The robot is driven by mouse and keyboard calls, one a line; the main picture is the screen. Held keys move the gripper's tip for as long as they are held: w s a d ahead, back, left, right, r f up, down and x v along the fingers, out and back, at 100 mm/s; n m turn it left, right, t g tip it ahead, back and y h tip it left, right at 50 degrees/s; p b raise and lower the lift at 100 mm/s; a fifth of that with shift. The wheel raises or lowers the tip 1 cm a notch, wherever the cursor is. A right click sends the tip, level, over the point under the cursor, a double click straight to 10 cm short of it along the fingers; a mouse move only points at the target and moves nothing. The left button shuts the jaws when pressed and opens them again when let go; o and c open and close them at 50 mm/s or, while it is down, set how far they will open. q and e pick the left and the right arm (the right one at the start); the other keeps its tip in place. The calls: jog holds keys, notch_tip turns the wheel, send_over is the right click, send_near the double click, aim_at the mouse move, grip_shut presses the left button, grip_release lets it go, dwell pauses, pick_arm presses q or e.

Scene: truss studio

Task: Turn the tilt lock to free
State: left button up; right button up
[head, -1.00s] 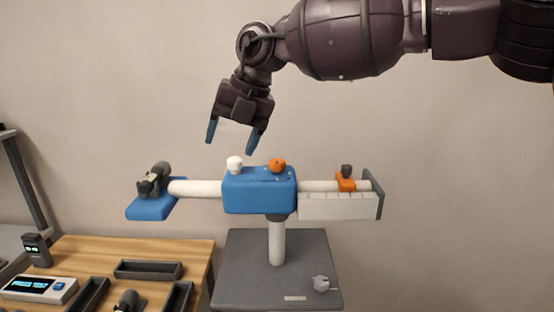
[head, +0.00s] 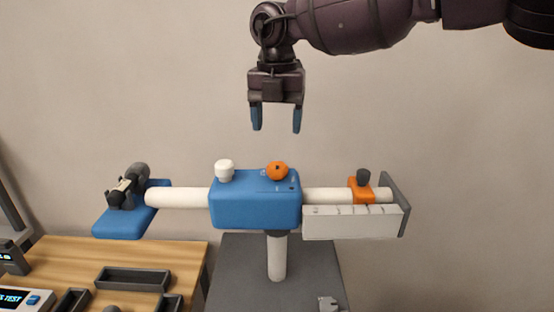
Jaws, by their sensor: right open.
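The tilt lock looks to be the orange knob (head: 277,171) on top of the blue block (head: 254,205); its setting is too small to read. A white knob (head: 224,170) stands on the same block, to the left. My right gripper (head: 276,128) is open and empty, pointing down above the orange knob with a clear gap between them. My left gripper is not in view.
A white tube (head: 178,197) runs through the block, with a dark device on a blue plate (head: 124,223) at left and an orange slider (head: 361,191) at right. A post (head: 277,258) holds it over a dark base (head: 237,278). A wooden table (head: 182,258) with trays is at lower left.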

aim_at(277, 165)
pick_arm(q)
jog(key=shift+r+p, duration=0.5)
pick_arm(e)
notch_tip(277, 165, down, 9)
jog(key=shift+f, duration=0.15)
jog(key=shift+c, duration=0.3)
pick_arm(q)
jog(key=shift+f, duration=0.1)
pick_arm(e)
jog(key=c, duration=0.9)
jog(key=shift+o, duration=0.2)
jog(key=shift+w, duration=0.1)
